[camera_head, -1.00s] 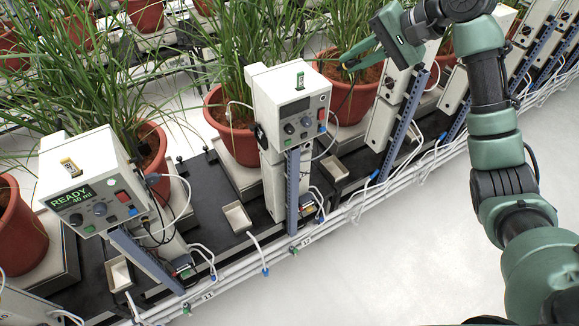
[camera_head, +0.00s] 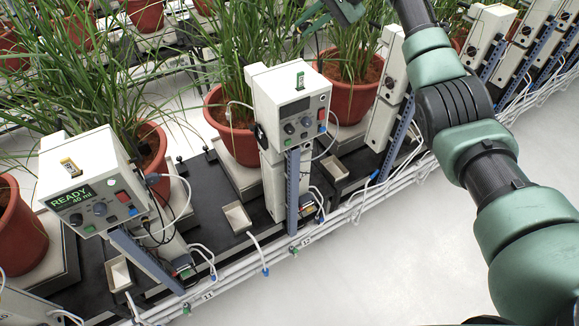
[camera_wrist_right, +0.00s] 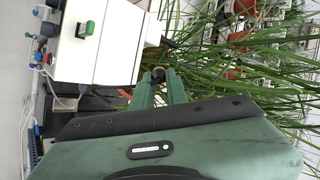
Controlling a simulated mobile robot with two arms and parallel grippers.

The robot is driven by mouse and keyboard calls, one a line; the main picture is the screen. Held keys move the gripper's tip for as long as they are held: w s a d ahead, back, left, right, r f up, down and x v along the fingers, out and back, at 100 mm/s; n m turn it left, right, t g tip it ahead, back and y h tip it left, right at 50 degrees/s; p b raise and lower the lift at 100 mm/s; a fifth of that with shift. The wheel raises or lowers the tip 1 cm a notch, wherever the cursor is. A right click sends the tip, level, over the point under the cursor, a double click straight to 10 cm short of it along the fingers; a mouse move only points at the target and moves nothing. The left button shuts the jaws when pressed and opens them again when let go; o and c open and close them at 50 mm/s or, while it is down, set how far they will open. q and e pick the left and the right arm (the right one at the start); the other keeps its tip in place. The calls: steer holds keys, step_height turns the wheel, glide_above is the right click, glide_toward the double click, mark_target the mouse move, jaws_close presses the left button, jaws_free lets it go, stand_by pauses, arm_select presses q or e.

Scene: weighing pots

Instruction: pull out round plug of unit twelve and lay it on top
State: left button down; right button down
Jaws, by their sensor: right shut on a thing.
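Unit twelve is the white box (camera_head: 262,90) on a blue post above the rail label 12; its display is dark. A small green piece (camera_head: 299,80) sits on its top, and it also shows in the right wrist view (camera_wrist_right: 86,29). My right gripper (camera_wrist_right: 157,88) is shut on a small dark round plug (camera_wrist_right: 158,74) at its fingertips. In the right wrist view it is apart from the white box (camera_wrist_right: 100,50), to its right. In the head view the gripper (camera_head: 310,17) is at the top edge, partly cut off, beyond the box. My left gripper is not in view.
Unit eleven (camera_head: 85,170), at left, shows READY 40 ml and has a yellow piece on top. Potted grasses (camera_head: 235,130) stand behind the units; leaves surround my gripper. White pipes (camera_head: 345,212) run along the front. The floor at right is clear.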

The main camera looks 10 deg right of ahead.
steer(key=f, duration=0.3)
steer(key=f+b, duration=0.1)
steer(key=f, duration=0.3)
steer(key=shift+w+a+f, duration=0.1)
steer(key=shift+w+f, duration=0.1)
steer(key=shift+f, duration=0.5)
steer(key=c, duration=1.3)
jaws_free()
steer(key=shift+s+d+r+b, duration=0.15)
steer(key=shift+d+b, duration=0.05)
steer(key=shift+b, duration=0.15)
steer(key=b+v, duration=0.3)
steer(key=v, duration=0.4)
steer(key=shift+r, duration=0.1)
steer(key=shift+d, duration=0.1)
